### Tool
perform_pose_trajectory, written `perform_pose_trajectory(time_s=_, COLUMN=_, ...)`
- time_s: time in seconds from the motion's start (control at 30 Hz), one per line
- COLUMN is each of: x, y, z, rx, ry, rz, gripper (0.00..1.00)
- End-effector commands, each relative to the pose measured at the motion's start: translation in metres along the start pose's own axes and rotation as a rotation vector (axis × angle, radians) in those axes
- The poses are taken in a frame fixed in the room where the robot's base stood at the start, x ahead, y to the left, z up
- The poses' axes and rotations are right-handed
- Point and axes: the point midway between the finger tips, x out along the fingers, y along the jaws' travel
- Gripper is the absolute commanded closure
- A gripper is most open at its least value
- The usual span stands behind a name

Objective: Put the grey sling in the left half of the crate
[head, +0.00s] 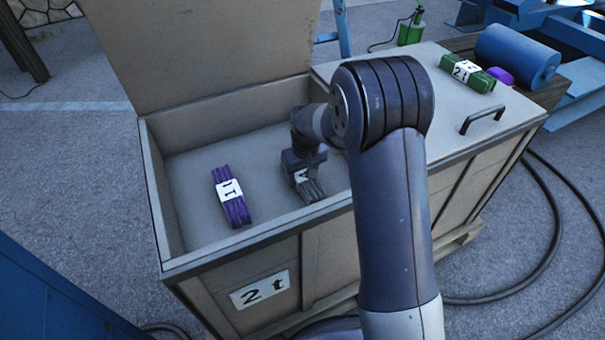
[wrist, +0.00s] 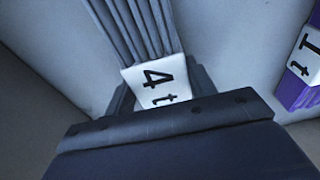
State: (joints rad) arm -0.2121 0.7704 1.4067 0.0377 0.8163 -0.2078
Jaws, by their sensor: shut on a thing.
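The grey sling (head: 313,191) is a folded bundle with a white label; the label reads "4 t" in the wrist view (wrist: 130,30). My gripper (head: 301,166) is shut on it at the label, inside the open left half of the crate (head: 240,242). The sling is low, close to the crate floor; I cannot tell whether it touches it. A purple sling (head: 233,205) with a "1 t" label lies on the crate floor to its left, and it also shows at the right edge of the wrist view (wrist: 292,92).
The left lid (head: 205,50) stands open at the back. A "2 t" plate (head: 260,289) is on the crate's front.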

Motion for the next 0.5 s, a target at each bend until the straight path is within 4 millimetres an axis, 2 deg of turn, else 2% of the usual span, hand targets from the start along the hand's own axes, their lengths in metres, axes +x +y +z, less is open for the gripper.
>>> perform_pose_trajectory(time_s=0.17, x=0.0024, y=0.0001, z=-0.0002, rx=0.000, ry=0.002, rz=0.000, gripper=0.97)
perform_pose_trajectory(time_s=0.2, x=0.0026, y=0.0000, z=0.0004, rx=0.000, ry=0.000, rz=0.000, gripper=0.45)
perform_pose_trajectory(time_s=0.43, x=0.0023, y=0.0000, z=0.0004, rx=0.000, ry=-0.001, rz=0.000, gripper=0.26)
perform_pose_trajectory(time_s=0.5, x=0.0023, y=0.0000, z=0.0004, rx=0.000, ry=-0.001, rz=0.000, gripper=0.26)
